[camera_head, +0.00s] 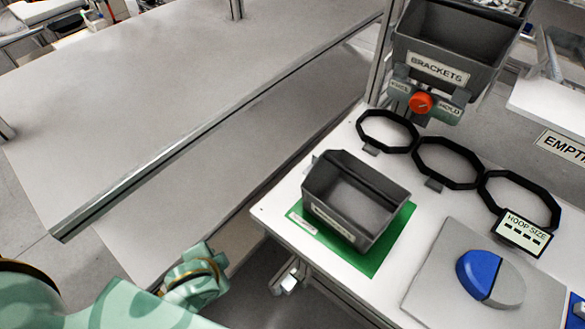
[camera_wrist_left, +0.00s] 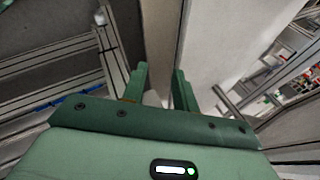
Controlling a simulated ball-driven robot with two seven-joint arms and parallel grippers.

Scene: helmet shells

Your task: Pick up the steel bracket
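I cannot make out a steel bracket in either view. A grey bin labelled BRACKETS (camera_head: 438,68) is mounted above the white table's far end; only part of its inside shows, and I see no bracket there. A second grey bin (camera_head: 335,218) stands on a green mat (camera_head: 376,258) near the table's left edge and looks empty. My left gripper (camera_wrist_left: 160,82) is open and empty in the left wrist view, its two green fingers apart. In the head view my left arm comes in at the lower left, with no fingers visible. My right gripper is in neither view.
Several black hoops (camera_head: 448,140) lie along the table, with a HOOP SIZE sign (camera_head: 523,232). A blue and grey dome (camera_head: 479,268) rests on a grey plate (camera_head: 435,256). A long grey surface (camera_head: 150,100) at left is clear.

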